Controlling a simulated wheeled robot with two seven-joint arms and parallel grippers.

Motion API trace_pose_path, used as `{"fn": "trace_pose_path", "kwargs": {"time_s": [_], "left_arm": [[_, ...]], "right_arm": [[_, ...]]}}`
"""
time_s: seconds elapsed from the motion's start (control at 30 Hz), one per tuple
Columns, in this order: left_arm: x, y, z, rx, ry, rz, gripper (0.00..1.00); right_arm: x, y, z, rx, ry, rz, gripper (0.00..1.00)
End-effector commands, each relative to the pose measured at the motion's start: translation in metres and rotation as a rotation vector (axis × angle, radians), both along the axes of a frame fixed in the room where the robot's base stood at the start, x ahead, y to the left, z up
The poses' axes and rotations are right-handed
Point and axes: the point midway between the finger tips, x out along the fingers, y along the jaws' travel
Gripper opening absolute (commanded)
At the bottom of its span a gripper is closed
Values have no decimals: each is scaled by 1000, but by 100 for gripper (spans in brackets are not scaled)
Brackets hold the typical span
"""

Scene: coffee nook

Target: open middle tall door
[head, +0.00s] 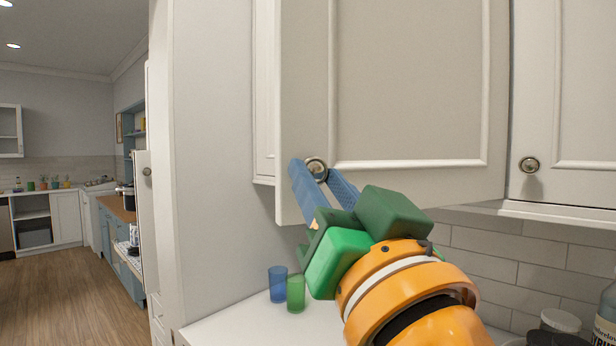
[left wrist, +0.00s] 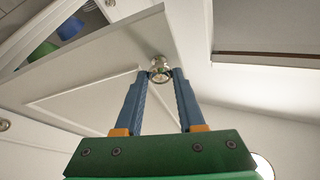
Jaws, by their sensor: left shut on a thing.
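The middle tall door (head: 410,80) is a pale grey panelled cabinet door with a round metal knob (head: 316,168) near its lower left corner. It stands partly open, its free edge swung out from the cabinet. My left gripper (head: 313,172) has its blue fingers shut on the knob. The left wrist view shows the door (left wrist: 95,85) from below, with the knob (left wrist: 160,68) between the fingertips. Through the gap at its left, a blue item (left wrist: 71,28) and a green item (left wrist: 43,50) show inside the cabinet. My right gripper is not in view.
Another closed door with a knob (head: 529,164) is at the right. Below, a blue cup (head: 277,284) and a green cup (head: 296,293) stand on the white counter (head: 228,318). A bottle (head: 606,318) and a jar (head: 560,321) are at the lower right. Open floor lies at the left.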

Motion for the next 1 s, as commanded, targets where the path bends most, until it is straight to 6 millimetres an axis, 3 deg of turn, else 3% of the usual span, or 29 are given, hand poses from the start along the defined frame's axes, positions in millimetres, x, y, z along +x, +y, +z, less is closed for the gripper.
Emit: {"fn": "trace_pose_path", "kwargs": {"time_s": [0.57,0.6,0.7,1.0], "left_arm": [[-9,-6,2,0,-4,26,0],[-9,-6,2,1,-5,26,46],[-8,-6,1,0,-3,27,69],[-7,-4,0,0,0,22,69]], "right_arm": [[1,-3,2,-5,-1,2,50],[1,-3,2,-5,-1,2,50],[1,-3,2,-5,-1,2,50],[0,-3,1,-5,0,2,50]]}}
